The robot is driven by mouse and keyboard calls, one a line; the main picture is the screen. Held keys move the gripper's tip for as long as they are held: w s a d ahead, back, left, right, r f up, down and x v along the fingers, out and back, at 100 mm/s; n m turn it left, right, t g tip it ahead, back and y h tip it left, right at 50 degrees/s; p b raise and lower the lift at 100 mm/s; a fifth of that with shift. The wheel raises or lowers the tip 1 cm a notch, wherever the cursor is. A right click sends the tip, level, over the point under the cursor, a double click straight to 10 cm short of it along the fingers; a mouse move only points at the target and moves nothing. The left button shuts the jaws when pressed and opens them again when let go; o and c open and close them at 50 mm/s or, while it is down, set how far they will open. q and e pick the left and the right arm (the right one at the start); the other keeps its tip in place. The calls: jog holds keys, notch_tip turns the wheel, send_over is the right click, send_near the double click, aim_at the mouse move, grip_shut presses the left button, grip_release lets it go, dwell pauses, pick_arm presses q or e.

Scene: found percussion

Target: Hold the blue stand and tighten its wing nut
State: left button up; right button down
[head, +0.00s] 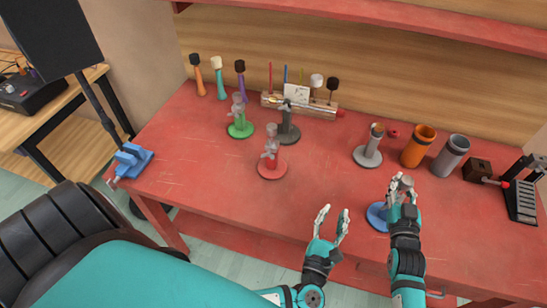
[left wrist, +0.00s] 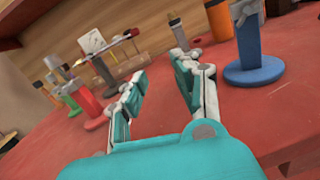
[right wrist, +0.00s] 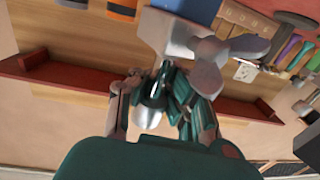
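The blue stand has a round blue base (head: 377,217) near the table's front edge. Its blue post and base (left wrist: 250,62) show in the left wrist view. My right gripper (head: 401,183) is at the top of this stand and hides much of it. In the right wrist view, a grey wing nut (right wrist: 212,62) on a grey clamp part is close at the fingers (right wrist: 152,85). The fingers are partly hidden, and I cannot tell whether they grip anything. My left gripper (head: 333,224) is open and empty, left of the stand, and also shows in its wrist view (left wrist: 160,68).
Red (head: 272,172), green (head: 240,130) and dark (head: 288,135) stands are on the left half of the table. A grey stand (head: 367,157), an orange cup (head: 418,147) and a grey cup (head: 450,156) stand behind the blue one. The table's front middle is clear.

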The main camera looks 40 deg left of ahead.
pick_arm(q)
jog(key=s+a+n+g+y, duration=0.1)
jog(key=a+n, duration=0.1)
jog(key=n, duration=0.1)
jog(key=s+a+f+n+g+y, duration=0.1)
jog(key=a+n+g, duration=0.1)
jog(key=a+n, duration=0.1)
jog(key=s+a+f+n+g+y, duration=0.1)
jog(key=a+n+g+y, duration=0.1)
jog(key=n, duration=0.3)
jog(key=shift+a, duration=0.45)
jog(key=s+a+n+g, duration=0.1)
jog(key=n, duration=0.1)
jog(key=s+a+f+n+g, duration=0.1)
jog(key=s+n+g, duration=0.1)
jog(key=n, duration=0.1)
jog(key=s+a+f+n+g, duration=0.1)
jog(key=s+a+n, duration=0.1)
jog(key=n, duration=0.1)
jog(key=shift+s+f+g+h, duration=0.1)
jog(key=shift+f+g+h, duration=0.1)
jog(key=shift+g+h, duration=0.15)
jog(key=shift+s+a+f+n+g, duration=0.15)
jog(key=shift+s+n+g, duration=0.15)
jog(key=shift+n, duration=0.25)
jog(key=shift+s+a+f+n+g, duration=0.15)
jog(key=shift+s+n, duration=0.2)
jog(key=shift+n, duration=0.2)
jog(key=shift+d, duration=0.1)
jog(key=shift+c, duration=0.3)
